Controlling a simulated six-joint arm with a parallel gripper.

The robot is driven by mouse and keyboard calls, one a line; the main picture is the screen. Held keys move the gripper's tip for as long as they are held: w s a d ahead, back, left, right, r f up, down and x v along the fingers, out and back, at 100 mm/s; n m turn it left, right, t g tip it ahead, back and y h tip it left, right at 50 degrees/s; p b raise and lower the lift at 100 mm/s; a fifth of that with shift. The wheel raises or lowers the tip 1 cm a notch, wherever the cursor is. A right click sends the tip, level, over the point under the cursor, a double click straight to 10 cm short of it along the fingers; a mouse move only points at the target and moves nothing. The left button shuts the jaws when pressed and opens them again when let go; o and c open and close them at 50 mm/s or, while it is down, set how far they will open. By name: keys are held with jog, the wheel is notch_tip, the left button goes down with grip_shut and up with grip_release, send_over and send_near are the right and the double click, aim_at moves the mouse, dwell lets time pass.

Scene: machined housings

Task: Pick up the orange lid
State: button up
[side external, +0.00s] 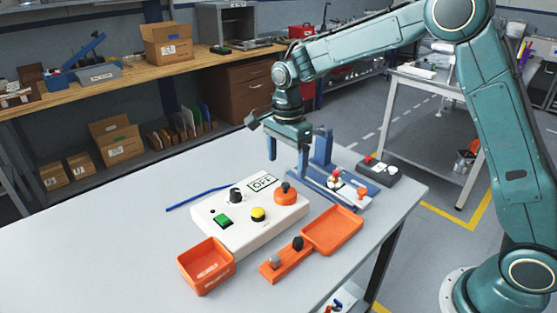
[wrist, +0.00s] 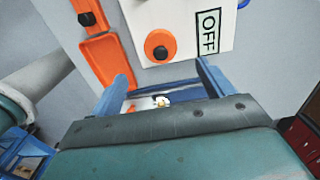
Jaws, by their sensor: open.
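The orange lid (side external: 332,230) is a shallow, flat, rimmed piece lying on the table right of the white control box, in the side external view. In the wrist view, the lid (wrist: 106,60) is at the upper left, partly behind the left finger. My gripper (side external: 288,168) is open and empty, pointing down above the table behind the control box, well apart from the lid. In the wrist view, both blue fingers (wrist: 161,72) are spread, with nothing gripped between them.
The white control box (side external: 230,222) carries knobs, buttons and an OFF sign. An orange open box (side external: 206,264) and an orange bar with two knobs (side external: 287,262) stand in front. A blue fixture (side external: 336,180) and a dark button box (side external: 381,170) are behind the lid.

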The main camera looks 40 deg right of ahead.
aim_at(285, 184)
jog(key=shift+f, duration=1.3)
jog(key=shift+f, duration=2.6)
jog(key=c, duration=1.1)
jog(key=shift+o, duration=0.2)
jog(key=shift+r, duration=0.15)
notch_tip(285, 184, up, 20)
